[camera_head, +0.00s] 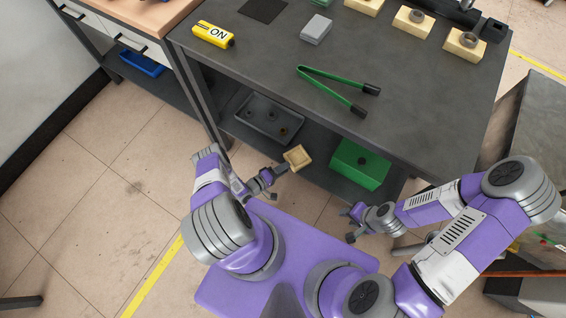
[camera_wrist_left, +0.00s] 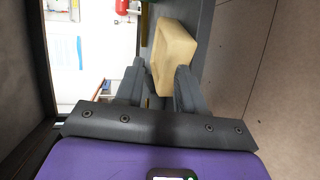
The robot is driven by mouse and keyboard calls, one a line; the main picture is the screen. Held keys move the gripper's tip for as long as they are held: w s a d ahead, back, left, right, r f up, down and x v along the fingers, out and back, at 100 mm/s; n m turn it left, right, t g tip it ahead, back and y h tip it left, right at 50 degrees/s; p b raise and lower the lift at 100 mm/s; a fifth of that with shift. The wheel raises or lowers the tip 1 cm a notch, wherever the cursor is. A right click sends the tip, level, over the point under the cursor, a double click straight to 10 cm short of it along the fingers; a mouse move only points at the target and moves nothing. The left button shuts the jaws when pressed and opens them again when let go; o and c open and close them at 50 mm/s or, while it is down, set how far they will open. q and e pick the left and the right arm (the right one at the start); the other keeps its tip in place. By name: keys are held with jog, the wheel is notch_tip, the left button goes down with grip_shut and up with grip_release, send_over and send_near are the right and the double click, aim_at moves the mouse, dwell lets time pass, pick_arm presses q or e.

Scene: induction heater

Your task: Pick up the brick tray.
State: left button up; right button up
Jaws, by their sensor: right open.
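The brick tray, a tan square block (camera_head: 297,158), is at the front edge of the table's lower shelf in the head view. My left gripper (camera_head: 280,182) is at its near side. In the left wrist view the brick tray (camera_wrist_left: 176,52) stands tilted, its near end between the two fingers of the left gripper (camera_wrist_left: 160,82), which look shut on it. The fingers hide part of that end. My right gripper (camera_head: 347,224) is open and empty, low in front of the shelf, apart from the brick tray.
The tiled floor at left is clear.

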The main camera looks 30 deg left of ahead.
pick_arm(q)
jog(key=shift+o, duration=0.7)
